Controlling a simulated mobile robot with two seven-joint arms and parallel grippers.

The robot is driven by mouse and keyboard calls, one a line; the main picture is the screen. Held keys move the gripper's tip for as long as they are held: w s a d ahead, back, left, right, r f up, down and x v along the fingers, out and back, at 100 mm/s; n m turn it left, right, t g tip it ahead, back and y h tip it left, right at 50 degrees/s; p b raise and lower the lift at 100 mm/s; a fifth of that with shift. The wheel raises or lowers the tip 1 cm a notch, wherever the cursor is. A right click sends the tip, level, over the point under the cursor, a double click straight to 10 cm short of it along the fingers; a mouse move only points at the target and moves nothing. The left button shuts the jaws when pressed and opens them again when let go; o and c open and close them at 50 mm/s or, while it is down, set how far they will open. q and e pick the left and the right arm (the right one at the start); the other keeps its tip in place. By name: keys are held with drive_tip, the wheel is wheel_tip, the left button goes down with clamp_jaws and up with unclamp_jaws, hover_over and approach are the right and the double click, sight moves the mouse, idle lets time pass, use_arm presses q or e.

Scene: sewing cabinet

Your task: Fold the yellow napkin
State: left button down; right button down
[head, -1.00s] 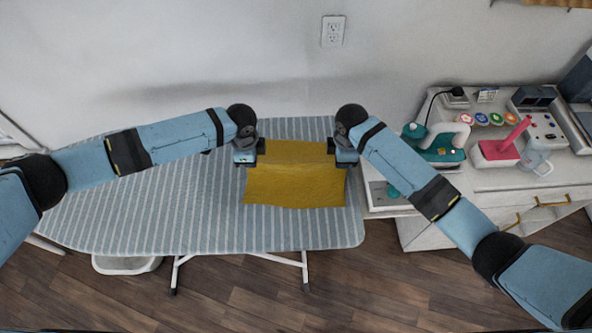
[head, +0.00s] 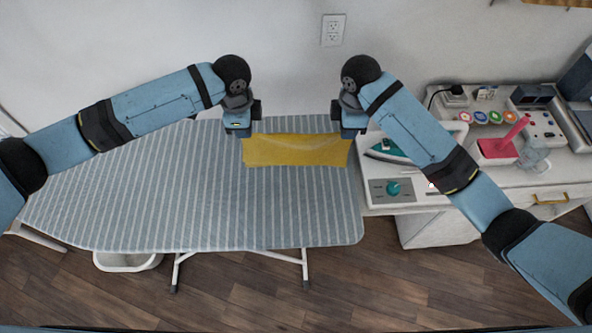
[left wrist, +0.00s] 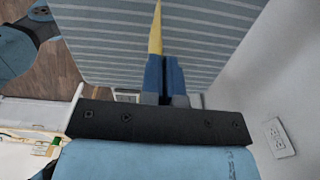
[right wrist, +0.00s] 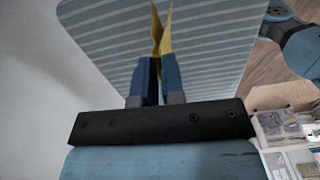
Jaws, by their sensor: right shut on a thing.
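The yellow napkin (head: 296,151) is stretched between my two grippers near the back right of the striped ironing board (head: 200,205). It shows as a short wide band. In the left wrist view the napkin (left wrist: 156,30) is a thin edge-on strip at the fingertips. In the right wrist view the napkin (right wrist: 161,32) shows two flaps in a narrow V. My left gripper (head: 248,130) is shut on its left end. My right gripper (head: 346,131) is shut on its right end. The exact gap between napkin and board cannot be told.
A white cabinet (head: 425,230) stands right of the board, with a teal-and-white iron (head: 385,150), a teal-knobbed device (head: 393,188) and a pink object (head: 497,148) on top. The wall (head: 180,50) is close behind. The board's front and left are clear.

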sight(251, 206)
use_arm(q)
drive_tip(key=shift+w, duration=0.15)
use_arm(e)
drive_tip(key=shift+w, duration=0.15)
